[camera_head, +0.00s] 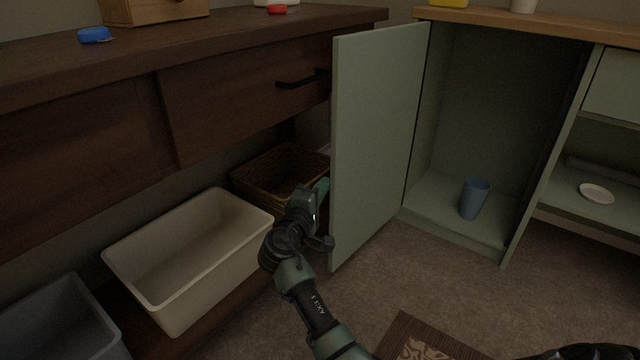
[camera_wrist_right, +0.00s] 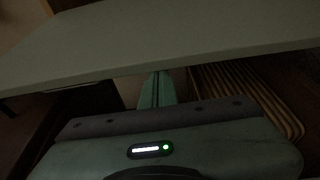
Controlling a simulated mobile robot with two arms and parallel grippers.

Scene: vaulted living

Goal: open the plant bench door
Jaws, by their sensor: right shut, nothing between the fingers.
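The plant bench door (camera_head: 376,130) is a pale green panel that stands swung wide open on the left of its cabinet. The open compartment (camera_head: 480,110) shows a blue cup (camera_head: 474,198) on its floor. My right gripper (camera_head: 322,188) is at the outer side of the door, near its free edge, low down. Its fingers also show in the right wrist view (camera_wrist_right: 157,90), shut together, beside the door panel (camera_wrist_right: 150,40). Nothing shows between them. The fingertips are partly hidden by the door's edge. My left gripper is not in view.
A dark wooden sideboard (camera_head: 230,50) with a black handle (camera_head: 302,79) stands left of the door. Under it are a cream bin (camera_head: 190,260), a grey bin (camera_head: 60,325) and a wicker basket (camera_head: 280,170). A white dish (camera_head: 597,193) lies on the right shelf. A patterned mat (camera_head: 400,335) lies on the floor.

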